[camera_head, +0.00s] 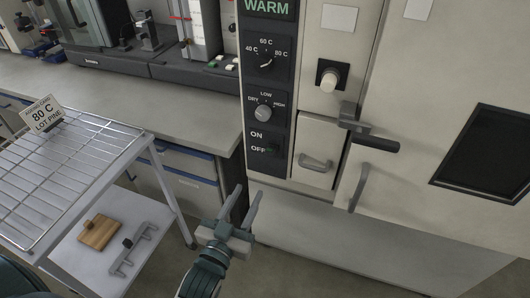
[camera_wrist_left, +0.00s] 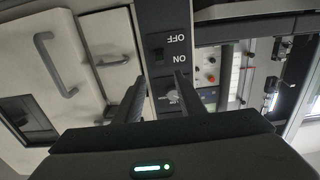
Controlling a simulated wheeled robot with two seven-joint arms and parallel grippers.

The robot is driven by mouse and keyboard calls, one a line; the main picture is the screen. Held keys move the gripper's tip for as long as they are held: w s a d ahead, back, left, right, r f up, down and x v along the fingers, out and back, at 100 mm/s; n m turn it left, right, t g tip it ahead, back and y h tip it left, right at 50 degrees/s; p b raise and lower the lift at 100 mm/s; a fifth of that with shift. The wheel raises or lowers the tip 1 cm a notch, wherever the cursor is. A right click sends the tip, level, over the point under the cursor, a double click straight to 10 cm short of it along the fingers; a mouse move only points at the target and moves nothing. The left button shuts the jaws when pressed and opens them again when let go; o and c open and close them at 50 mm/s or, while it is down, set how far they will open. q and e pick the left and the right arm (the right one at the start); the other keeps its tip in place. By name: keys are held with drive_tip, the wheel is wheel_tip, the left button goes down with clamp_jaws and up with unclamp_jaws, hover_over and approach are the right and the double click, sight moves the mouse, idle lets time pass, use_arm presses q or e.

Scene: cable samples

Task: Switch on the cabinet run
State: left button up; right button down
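The cabinet (camera_head: 365,95) fills the right of the head view, its doors shut. Its dark control panel (camera_head: 252,90) carries a green WARM sign (camera_head: 267,7), a temperature knob (camera_head: 267,62) marked 40 C, 60 C and 80 C, and a knob (camera_head: 264,113) marked DRY, LOW and HIGH. Below is the ON/OFF switch (camera_head: 272,150); its position is too dark to tell. My left gripper (camera_head: 248,190) is open and empty, below the panel and apart from it. In the left wrist view the switch (camera_wrist_left: 157,55) appears upside down beyond the open fingers (camera_wrist_left: 155,85). My right gripper is out of view.
A wire-shelf cart (camera_head: 70,165) at left bears a card (camera_head: 42,114) reading 80 C LOT PINE. A wooden block (camera_head: 99,232) and a metal handle-like piece (camera_head: 133,250) lie on its lower shelf. A black-gripped latch (camera_head: 370,140) and door handles project from the cabinet. A bench (camera_head: 160,100) stands behind.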

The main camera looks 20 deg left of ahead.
sight(268, 155)
use_arm(q)
drive_tip(key=shift+w, duration=0.1)
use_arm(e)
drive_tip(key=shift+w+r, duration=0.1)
